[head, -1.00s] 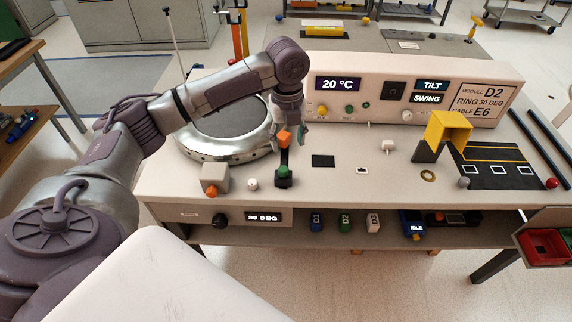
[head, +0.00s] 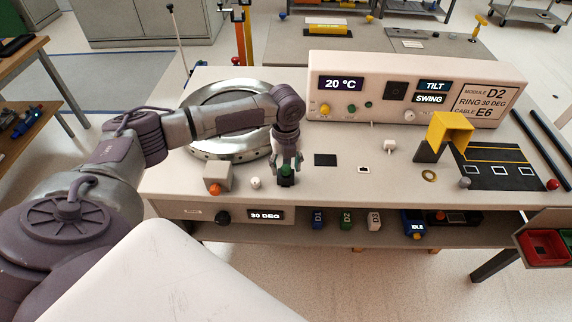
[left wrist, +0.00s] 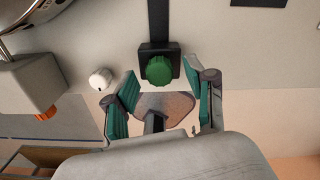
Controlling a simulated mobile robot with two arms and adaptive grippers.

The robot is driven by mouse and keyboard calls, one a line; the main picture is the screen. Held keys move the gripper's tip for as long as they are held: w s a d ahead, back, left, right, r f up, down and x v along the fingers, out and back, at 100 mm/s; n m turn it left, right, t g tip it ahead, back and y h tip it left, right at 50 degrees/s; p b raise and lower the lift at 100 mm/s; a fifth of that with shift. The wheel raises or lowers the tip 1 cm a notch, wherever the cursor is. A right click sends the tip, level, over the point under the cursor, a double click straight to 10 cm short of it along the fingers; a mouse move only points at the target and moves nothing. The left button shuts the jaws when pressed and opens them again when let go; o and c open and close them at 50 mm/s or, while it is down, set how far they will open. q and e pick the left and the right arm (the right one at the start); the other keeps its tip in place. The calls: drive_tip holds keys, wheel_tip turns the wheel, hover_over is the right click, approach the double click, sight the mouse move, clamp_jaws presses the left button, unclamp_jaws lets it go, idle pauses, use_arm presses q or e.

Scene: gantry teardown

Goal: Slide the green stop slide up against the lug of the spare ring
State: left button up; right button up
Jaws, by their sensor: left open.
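The green stop slide (head: 286,169) has a round green knob on a black block near the bench's front edge. In the left wrist view the green knob (left wrist: 159,70) and block sit on a dark rail. The spare ring (head: 220,153) is the large silver ring on the bench's left, partly behind my left arm. Its lug cannot be made out; my gripper and arm cover that area. My left gripper (head: 286,161) points down at the slide, open. In the left wrist view its green-padded fingers (left wrist: 162,92) stand either side of and just short of the knob, apparently not touching it.
A grey block with an orange knob (head: 216,177) and a white knob (head: 256,183) stand left of the slide. The control panel (head: 405,88) rises behind. A yellow bracket (head: 450,130) stands at right.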

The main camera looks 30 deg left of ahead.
use_arm(q)
drive_tip(key=shift+f, duration=0.3)
clamp_jaws()
